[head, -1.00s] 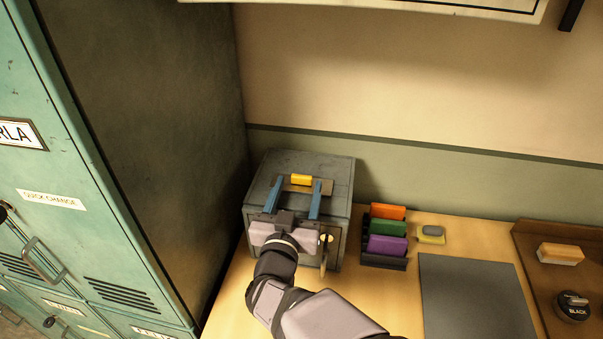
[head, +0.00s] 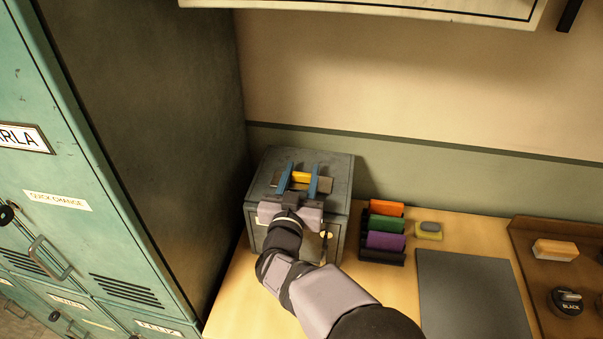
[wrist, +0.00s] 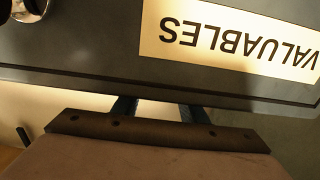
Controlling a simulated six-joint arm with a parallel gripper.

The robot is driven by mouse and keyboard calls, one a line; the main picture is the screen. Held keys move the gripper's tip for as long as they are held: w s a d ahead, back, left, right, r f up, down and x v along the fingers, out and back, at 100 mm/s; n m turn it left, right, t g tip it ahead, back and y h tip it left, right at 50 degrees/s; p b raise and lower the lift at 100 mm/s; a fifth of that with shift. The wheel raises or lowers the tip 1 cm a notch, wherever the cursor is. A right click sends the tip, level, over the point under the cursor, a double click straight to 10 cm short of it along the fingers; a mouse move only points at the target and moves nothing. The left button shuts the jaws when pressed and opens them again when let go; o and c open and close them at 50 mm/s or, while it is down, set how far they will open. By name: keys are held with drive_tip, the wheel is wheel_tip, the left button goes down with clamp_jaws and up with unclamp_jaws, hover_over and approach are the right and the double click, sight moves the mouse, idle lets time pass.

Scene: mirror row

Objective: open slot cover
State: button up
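The grey metal box (head: 335,168) stands on the counter against the wall. The slot cover (head: 325,185), a flat brownish plate with a yellow handle (head: 302,177), lies on the box's top. My gripper (head: 300,173) reaches over the box from the front, its two blue fingers on either side of the yellow handle.
A rack with orange, green and purple blocks (head: 386,241) stands right of the box, with a small yellow-grey sponge (head: 428,230) beside it. A dark mat (head: 470,300) and a brown tray (head: 525,250) lie farther right. Teal lockers (head: 60,130) stand close on the left.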

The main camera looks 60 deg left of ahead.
sight(301, 176)
clamp_jaws()
drive_tip(key=shift+b+x, duration=0.5)
drive_tip(key=shift+x, duration=0.85)
drive_tip(key=o, duration=1.3)
unclamp_jaws()
drive_tip(key=shift+s+d, duration=0.1)
drive_tip(key=shift+s+d+b, duration=0.35)
drive_tip(key=shift+s, duration=0.1)
drive_tip(key=shift+b+v, duration=1.1)
drive_tip(key=shift+v, duration=1.95)
